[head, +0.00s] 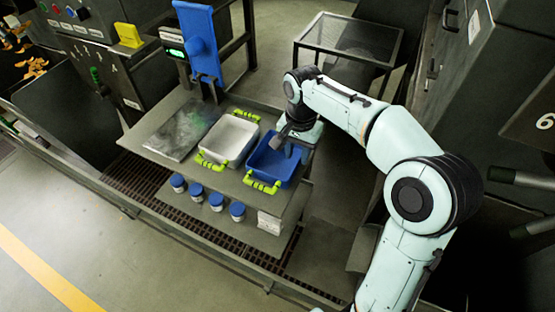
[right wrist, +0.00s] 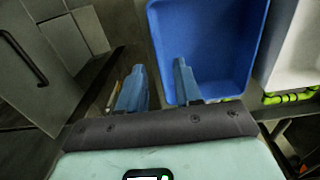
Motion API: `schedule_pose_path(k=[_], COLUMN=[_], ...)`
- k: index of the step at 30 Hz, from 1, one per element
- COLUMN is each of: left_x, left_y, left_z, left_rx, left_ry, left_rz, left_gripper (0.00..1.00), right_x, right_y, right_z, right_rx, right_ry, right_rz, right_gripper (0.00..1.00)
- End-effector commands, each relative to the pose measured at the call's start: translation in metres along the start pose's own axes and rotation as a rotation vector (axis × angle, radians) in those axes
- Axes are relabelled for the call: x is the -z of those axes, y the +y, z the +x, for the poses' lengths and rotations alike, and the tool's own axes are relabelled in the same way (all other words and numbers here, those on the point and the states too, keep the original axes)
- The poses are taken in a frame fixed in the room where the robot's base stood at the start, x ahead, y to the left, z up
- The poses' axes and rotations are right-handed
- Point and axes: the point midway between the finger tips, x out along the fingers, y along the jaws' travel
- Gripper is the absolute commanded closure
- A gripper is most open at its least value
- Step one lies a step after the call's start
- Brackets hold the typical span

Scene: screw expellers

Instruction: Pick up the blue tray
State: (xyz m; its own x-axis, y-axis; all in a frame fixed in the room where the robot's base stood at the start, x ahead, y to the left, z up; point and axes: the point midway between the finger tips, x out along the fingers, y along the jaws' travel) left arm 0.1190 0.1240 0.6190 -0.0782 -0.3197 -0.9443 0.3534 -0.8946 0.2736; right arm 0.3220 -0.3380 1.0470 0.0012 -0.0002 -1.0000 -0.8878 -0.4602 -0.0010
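The blue tray (head: 268,168) sits on a grey table, with a yellow-green handle (head: 262,186) at its near end. Its far end is partly hidden behind my right gripper (head: 293,150). In the right wrist view the blue tray (right wrist: 205,35) lies ahead. My right gripper (right wrist: 159,68) is open there, its two light-blue fingers apart with nothing held between them. One finger overlaps the tray's inside and the other is outside its left edge; I cannot tell whether either touches. My left gripper is not in view.
A white tray (head: 229,140) with yellow-green handles stands close to the left of the blue tray. A grey plate (head: 184,130) lies farther left. Several blue-lidded jars (head: 216,201) stand on the lower shelf. A blue upright panel (head: 199,45) rises behind.

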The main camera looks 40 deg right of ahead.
Motion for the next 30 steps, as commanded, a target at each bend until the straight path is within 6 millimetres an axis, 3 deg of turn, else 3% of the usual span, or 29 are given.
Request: schedule_pose_path(k=[9, 18, 21, 30], left_x=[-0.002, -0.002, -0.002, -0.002], left_y=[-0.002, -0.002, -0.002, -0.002], left_z=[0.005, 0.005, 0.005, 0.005], left_rx=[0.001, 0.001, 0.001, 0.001], left_ry=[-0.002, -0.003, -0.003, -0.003], left_rz=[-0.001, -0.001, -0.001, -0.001], left_gripper=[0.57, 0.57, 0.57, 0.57], right_x=[0.005, 0.006, 0.006, 0.006], right_y=[0.003, 0.003, 0.003, 0.002], right_z=[0.044, 0.048, 0.048, 0.047], right_rx=[-0.004, -0.001, -0.001, 0.000], right_ry=[-0.002, -0.001, -0.001, 0.000], right_rz=[0.000, 0.000, 0.000, 0.000], right_gripper=[0.66, 0.66, 0.98, 1.00])
